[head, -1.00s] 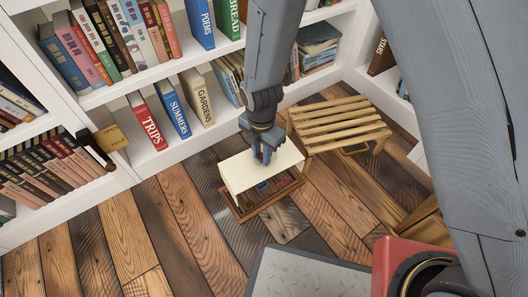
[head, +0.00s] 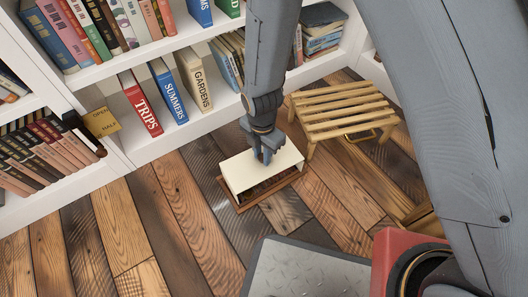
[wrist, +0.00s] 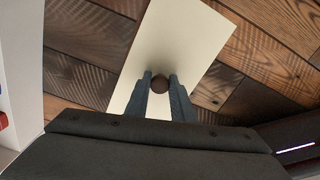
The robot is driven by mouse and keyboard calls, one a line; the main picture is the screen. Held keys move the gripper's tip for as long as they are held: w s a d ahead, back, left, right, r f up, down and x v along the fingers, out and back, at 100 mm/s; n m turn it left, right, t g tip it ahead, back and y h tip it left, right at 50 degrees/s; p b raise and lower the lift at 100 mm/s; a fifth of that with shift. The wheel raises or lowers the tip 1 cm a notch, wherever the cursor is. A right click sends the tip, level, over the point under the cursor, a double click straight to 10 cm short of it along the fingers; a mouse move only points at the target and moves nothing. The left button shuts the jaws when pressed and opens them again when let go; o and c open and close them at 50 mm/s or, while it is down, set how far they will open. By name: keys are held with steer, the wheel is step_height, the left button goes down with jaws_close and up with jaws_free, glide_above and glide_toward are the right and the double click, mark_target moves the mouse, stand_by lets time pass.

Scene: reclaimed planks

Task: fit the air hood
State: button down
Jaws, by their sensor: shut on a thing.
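The air hood is a cream box-like cover (head: 246,171) with an open front side, above the floor beside the bookcase. My gripper (head: 265,155) points down at it and is shut on its dark round knob (wrist: 160,84). In the wrist view the hood's cream top (wrist: 180,45) lies under the fingers, set at an angle to the planks. Directly below the hood is a brown wooden frame (head: 243,206) around a dark opening, partly hidden by the hood. I cannot tell whether the hood touches the frame.
A slatted wooden stool (head: 343,112) stands just right of the hood. White shelves (head: 150,150) full of books run behind and at left. A grey metal-topped thing (head: 310,272) is in front. Plank floor (head: 150,225) at the left is clear.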

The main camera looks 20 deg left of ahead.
stand_by(0.4)
steer(key=c, duration=1.4)
jaws_free()
steer(key=shift+c, duration=0.2)
steer(key=shift+r+p, duration=2.1)
steer(key=shift+r, duration=1.8)
